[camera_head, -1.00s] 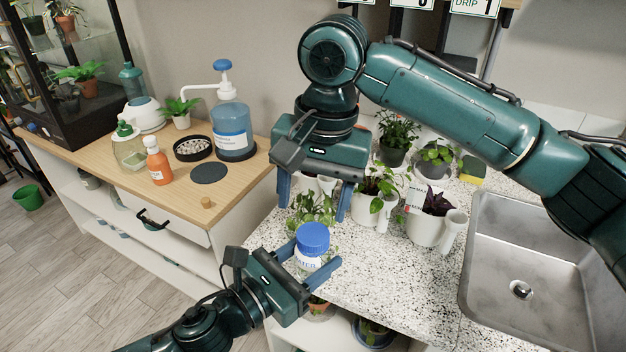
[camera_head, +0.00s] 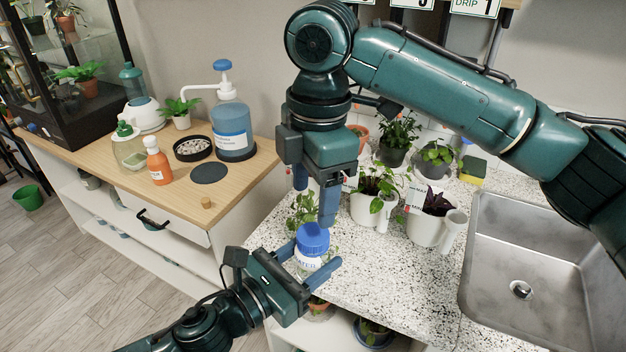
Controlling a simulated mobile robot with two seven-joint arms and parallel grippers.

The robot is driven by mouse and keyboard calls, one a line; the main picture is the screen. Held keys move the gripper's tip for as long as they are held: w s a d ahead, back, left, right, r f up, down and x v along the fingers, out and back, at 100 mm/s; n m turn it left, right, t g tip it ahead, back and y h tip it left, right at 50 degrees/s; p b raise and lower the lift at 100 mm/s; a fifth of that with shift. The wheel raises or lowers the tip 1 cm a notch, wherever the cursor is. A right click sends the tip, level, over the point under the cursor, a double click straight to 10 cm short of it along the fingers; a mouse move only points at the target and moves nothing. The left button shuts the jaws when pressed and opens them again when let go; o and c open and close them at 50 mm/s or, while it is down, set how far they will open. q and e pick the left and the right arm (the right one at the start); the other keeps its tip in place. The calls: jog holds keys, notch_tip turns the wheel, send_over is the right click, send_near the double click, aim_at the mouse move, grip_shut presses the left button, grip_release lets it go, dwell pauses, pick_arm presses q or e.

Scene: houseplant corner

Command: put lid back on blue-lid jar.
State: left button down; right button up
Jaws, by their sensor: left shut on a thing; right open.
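The jar (camera_head: 309,263), clear with a white label, is upright in the lower middle of the head view. Its blue lid (camera_head: 312,236) sits on its top; I cannot tell how tightly it is seated. My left gripper (camera_head: 314,260) is shut around the jar's body, one finger on each side, and partly hides it. My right gripper (camera_head: 313,195) is open and empty, fingers pointing down, just above the lid and apart from it.
Potted plants (camera_head: 378,190) stand on the speckled counter (camera_head: 375,265) behind and right of the jar. A sink (camera_head: 545,260) is at the right. A wooden cabinet top (camera_head: 240,185) at left holds a pump bottle (camera_head: 233,130) and an orange bottle (camera_head: 158,163).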

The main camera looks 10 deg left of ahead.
aim_at(313, 234)
jog(key=n, duration=0.4)
jog(key=shift+r+n, duration=0.15)
jog(key=shift+n, duration=0.15)
jog(key=n, duration=0.6)
jog(key=shift+r, duration=0.15)
jog(key=n, duration=0.4)
jog(key=shift+r+n, duration=0.1)
jog(key=shift+n, duration=0.2)
jog(key=n, duration=0.5)
jog(key=shift+r+n+h, duration=0.15)
jog(key=shift+n+h, duration=0.15)
jog(key=shift+n, duration=0.1)
jog(key=shift+f, duration=4)
jog(key=shift+c, duration=0.3)
